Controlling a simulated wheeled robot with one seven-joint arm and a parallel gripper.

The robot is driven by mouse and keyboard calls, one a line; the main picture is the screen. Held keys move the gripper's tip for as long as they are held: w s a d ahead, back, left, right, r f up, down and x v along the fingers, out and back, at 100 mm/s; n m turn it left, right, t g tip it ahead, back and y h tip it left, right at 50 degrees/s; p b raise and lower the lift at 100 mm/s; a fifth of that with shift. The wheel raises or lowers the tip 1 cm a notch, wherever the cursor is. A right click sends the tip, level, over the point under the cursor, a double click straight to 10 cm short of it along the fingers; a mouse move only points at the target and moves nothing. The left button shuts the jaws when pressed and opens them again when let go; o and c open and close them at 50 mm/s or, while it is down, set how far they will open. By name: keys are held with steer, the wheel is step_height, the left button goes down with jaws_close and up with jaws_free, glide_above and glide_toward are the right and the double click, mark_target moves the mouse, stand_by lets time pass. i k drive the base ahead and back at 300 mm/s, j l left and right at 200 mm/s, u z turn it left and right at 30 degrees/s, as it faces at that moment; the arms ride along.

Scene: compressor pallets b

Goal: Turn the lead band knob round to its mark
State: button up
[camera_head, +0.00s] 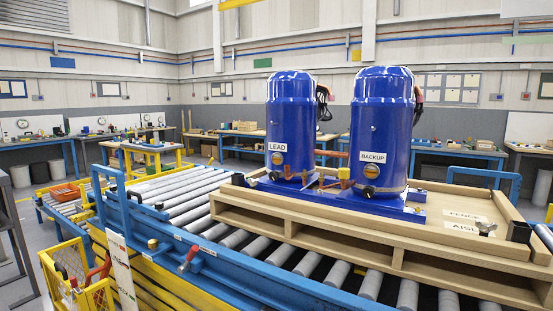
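The blue compressor labelled LEAD (290,110) stands upright at the left on a wooden pallet (300,232). A small round brass-coloured knob-like part (277,159) shows on its front, just below the LEAD label (278,147). It is too small to tell its mark or how it is turned. The blue compressor labelled BACKUP (383,110) stands to its right, with a similar round part (371,171) below its label. My gripper is not in this view.
The pallet rests on a roller conveyor (232,238) with a blue side rail (240,275). A red handle (188,260) sticks out at the rail. Copper pipes (330,154) run between the compressors.

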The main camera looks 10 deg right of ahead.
mark_target(274, 175)
steer(key=i+j+z, duration=0.2)
steer(key=i+j, duration=2.15)
steer(key=i+l, duration=0.05)
steer(key=i, duration=0.1)
